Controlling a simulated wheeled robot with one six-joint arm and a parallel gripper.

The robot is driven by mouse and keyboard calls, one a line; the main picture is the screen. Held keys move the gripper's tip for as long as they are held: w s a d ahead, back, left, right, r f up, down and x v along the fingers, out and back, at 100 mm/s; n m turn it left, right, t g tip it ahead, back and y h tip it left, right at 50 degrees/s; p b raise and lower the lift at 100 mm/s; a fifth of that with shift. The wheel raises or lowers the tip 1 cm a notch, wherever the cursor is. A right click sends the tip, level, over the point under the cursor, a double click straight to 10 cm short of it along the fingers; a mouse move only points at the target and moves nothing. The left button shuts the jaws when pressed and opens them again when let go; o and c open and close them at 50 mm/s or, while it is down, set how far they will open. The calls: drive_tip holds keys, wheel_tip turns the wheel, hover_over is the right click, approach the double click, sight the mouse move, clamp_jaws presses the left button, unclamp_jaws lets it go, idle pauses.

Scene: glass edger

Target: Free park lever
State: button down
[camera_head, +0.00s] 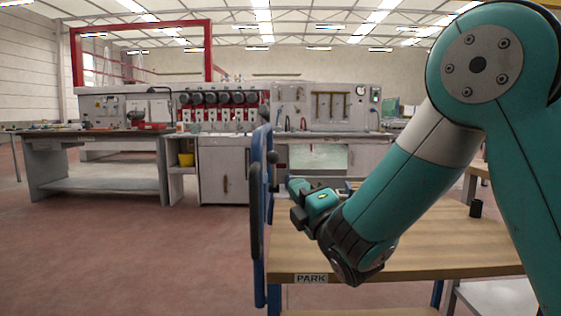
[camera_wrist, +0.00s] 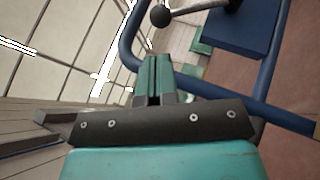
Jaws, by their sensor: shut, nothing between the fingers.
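A lever with a black ball knob (camera_wrist: 160,16) and a pale metal rod shows at the top of the wrist view, beside a blue tube frame. In the head view a dark knob (camera_head: 272,157) shows by the blue upright frame at the left end of a wooden-topped cart. A PARK label (camera_head: 311,279) is on the cart's front edge. My gripper (camera_wrist: 153,68) is shut and empty, its teal fingers together, pointing toward the blue frame just short of the knob in the picture. It also shows in the head view (camera_head: 294,187), above the cart's left end, apart from the knob.
The blue frame (camera_head: 257,215) of the cart stands close to my gripper. The wooden top (camera_head: 430,243) is mostly clear, with a small black cylinder (camera_head: 476,209) at its right. A large glass-edging machine (camera_head: 320,110) stands behind. Open floor lies at the left.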

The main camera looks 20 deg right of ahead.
sight(276, 161)
drive_tip(key=p+x, duration=0.1)
drive_tip(key=x, duration=0.1)
drive_tip(key=p+x, duration=0.3)
drive_tip(key=x, duration=0.1)
drive_tip(key=shift+w+r+p, duration=0.15)
drive_tip(key=shift+r+p, duration=0.25)
drive_tip(key=shift+w+a+r+p, duration=0.1)
drive_tip(key=shift+w+a+p, duration=0.15)
drive_tip(key=shift+w+p, duration=0.55)
